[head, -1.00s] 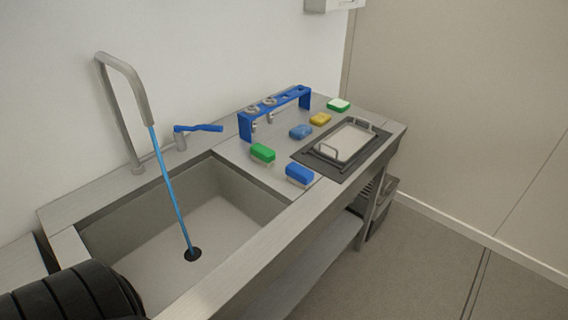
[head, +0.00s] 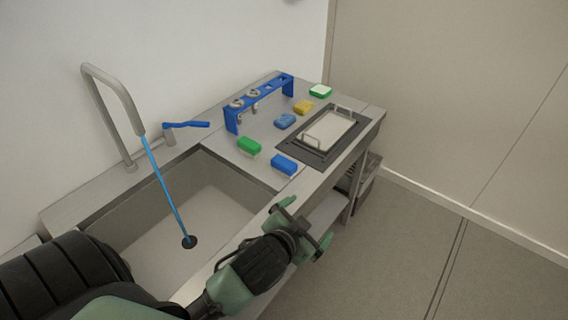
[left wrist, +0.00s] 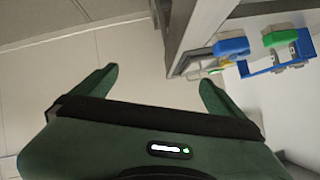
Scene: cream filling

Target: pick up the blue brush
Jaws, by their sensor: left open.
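The blue brush (head: 284,164), a blue block with a pale underside, sits on the counter near its front edge, right of the sink. It also shows at the upper right of the left wrist view (left wrist: 231,46). My left gripper (head: 308,222) is open and empty in front of the counter's edge, nearer to me than the brush and apart from it. In the left wrist view its two green fingers (left wrist: 157,85) are spread, with the brush outside them to the right. My right gripper is not in view.
A green brush (head: 249,146) sits left of the blue one. Behind are a blue sponge (head: 285,121), a yellow sponge (head: 303,107), a green-and-white sponge (head: 320,91) and a blue rack (head: 232,121). A dark tray (head: 290,151) lies right. The sink (head: 200,200) is left.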

